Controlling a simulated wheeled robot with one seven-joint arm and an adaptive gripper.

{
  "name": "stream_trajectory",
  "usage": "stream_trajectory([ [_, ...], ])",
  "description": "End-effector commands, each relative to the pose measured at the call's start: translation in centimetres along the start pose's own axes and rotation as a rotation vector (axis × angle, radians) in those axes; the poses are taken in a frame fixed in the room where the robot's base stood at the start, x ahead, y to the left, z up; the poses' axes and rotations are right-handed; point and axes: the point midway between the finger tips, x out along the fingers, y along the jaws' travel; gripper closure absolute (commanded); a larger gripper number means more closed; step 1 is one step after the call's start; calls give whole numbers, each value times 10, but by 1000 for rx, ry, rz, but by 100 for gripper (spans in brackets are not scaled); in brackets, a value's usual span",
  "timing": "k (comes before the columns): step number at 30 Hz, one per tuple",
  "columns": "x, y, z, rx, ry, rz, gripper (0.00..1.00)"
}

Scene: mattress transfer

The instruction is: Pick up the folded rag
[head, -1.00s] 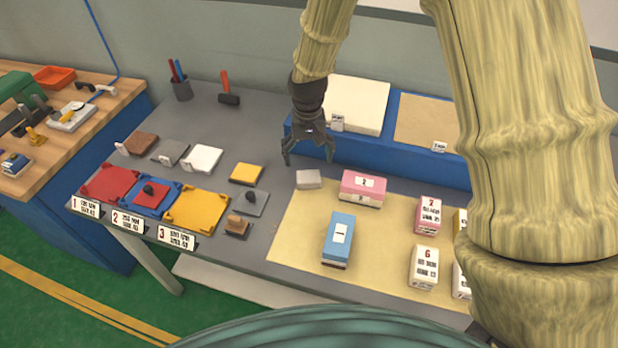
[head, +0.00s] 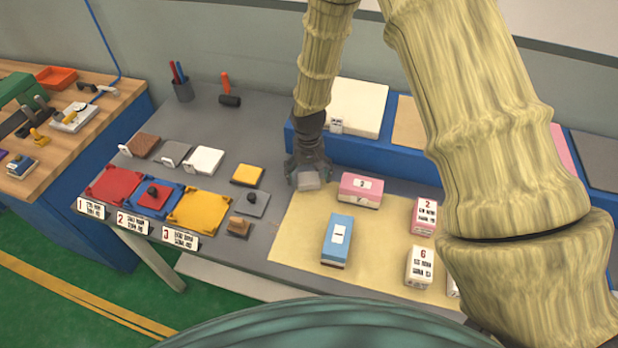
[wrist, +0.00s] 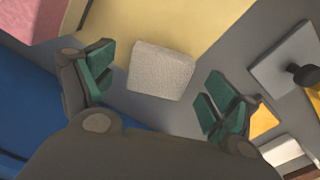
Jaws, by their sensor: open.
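The folded rag (head: 308,182) is a small light grey block at the back left corner of the beige mat, partly covered by my gripper in the head view. In the wrist view the rag (wrist: 160,71) lies between my two spread fingers, with a gap on each side. My gripper (head: 308,172) is open and reaches down at the rag from behind and above. In the wrist view my gripper (wrist: 156,92) shows green finger pads and holds nothing. I cannot tell the exact height of the fingertips over the table.
A pink box (head: 360,190) stands just right of the rag, and a blue box (head: 337,241) stands in front. The blue raised shelf (head: 350,150) is close behind my gripper. A yellow pad (head: 247,175) and a grey plate (head: 252,204) lie to the left.

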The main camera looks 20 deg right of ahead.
Motion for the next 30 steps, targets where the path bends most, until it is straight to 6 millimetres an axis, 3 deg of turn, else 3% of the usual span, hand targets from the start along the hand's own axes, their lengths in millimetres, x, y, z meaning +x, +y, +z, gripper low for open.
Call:
stream_trajectory([
  [12,9,0,0,-1,1,0,12],
  [13,9,0,0,-1,1,0,14],
  [20,8,0,0,-1,0,0,54],
  [30,8,0,0,0,1,0,57],
])
